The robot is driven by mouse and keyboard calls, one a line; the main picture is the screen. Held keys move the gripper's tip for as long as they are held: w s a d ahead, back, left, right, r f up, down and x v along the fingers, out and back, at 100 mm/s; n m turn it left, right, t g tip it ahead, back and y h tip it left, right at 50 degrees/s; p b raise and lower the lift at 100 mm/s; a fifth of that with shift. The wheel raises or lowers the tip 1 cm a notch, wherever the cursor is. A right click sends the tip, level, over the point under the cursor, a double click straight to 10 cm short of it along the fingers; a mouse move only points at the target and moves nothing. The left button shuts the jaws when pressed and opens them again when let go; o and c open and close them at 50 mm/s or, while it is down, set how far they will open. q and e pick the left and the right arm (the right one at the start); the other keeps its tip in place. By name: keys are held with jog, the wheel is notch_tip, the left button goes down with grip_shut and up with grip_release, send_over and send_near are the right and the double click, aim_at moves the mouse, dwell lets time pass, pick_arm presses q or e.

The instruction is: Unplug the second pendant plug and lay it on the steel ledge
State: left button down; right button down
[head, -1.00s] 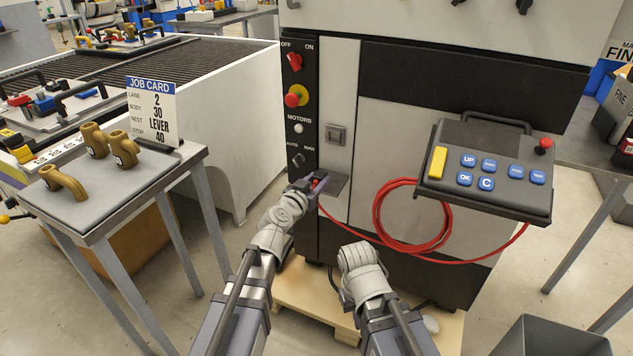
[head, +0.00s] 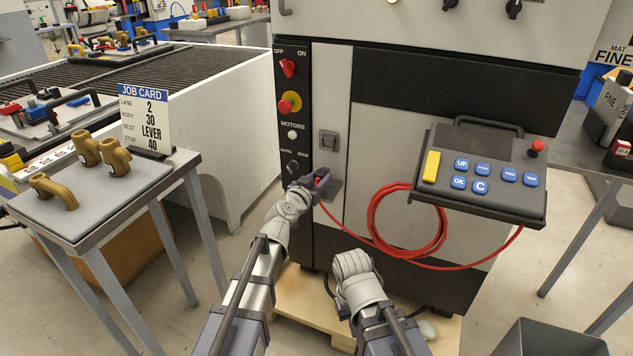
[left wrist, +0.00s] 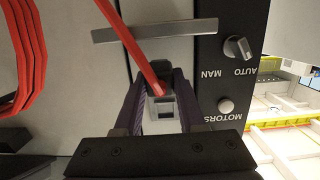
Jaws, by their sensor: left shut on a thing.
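A pale square fitting with a dark slot shows beside the plug in the left wrist view. The steel ledge (head: 335,191) is just beyond the fingers; it also shows as a grey bar (left wrist: 155,31). My right arm's wrist shows low, its fingers hidden.
The pendant (head: 487,172) with blue buttons hangs at the right, its red cable coiled (head: 407,250) on the cabinet front. Knobs and a red button (head: 286,107) line the dark strip beside the socket. A side table (head: 100,205) with brass elbows and a job card stands left.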

pick_arm(q)
jog(key=shift+w+f+b, duration=0.1)
jog(key=shift+f+b, duration=1.2)
jog(key=shift+f, duration=0.05)
jog(key=shift+c, duration=2.1)
grip_release()
jog(key=p+v, duration=0.1)
jog(key=v, duration=0.6)
jog(key=shift+s+a, duration=0.2)
jog(key=shift+s, duration=0.15)
